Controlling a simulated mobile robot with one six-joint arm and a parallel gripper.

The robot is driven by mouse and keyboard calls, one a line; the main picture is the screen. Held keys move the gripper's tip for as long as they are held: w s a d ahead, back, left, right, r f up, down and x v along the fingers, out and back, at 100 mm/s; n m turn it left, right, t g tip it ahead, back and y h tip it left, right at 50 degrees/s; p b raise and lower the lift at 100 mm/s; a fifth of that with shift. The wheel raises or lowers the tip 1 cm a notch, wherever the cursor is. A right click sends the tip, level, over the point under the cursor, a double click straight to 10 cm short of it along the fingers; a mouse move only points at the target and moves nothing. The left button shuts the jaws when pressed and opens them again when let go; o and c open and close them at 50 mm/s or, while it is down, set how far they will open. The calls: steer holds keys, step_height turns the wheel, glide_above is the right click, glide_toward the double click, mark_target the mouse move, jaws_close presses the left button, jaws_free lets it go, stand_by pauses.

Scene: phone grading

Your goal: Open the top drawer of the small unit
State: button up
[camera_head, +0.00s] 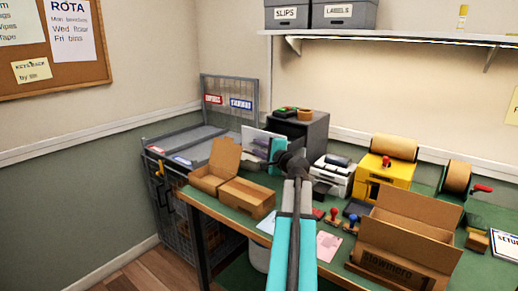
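The small unit (316,133) is a dark grey box at the back of the green-topped bench. Its side and top show; its front is mostly hidden behind my arm, so I cannot make out the top drawer or whether it is open. My teal and grey arm reaches up from the bottom centre toward the unit. My gripper (291,160), at the dark end of the arm, appears in front of the unit's lower front. Its fingers are too small and dark to tell their state, or whether they touch the unit.
Small items (291,112) lie on top of the unit. An open cardboard box (248,195) stands left of my arm. A white printer (333,177), a yellow machine (385,172) and a large carton (400,240) crowd the right. A wire cage (181,205) stands left of the bench.

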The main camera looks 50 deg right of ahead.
steer(key=shift+s, duration=0.15)
steer(key=b+v, duration=0.1)
steer(key=v, duration=1.2)
steer(key=shift+s+a, duration=0.2)
steer(key=shift+s, duration=0.05)
stand_by(0.6)
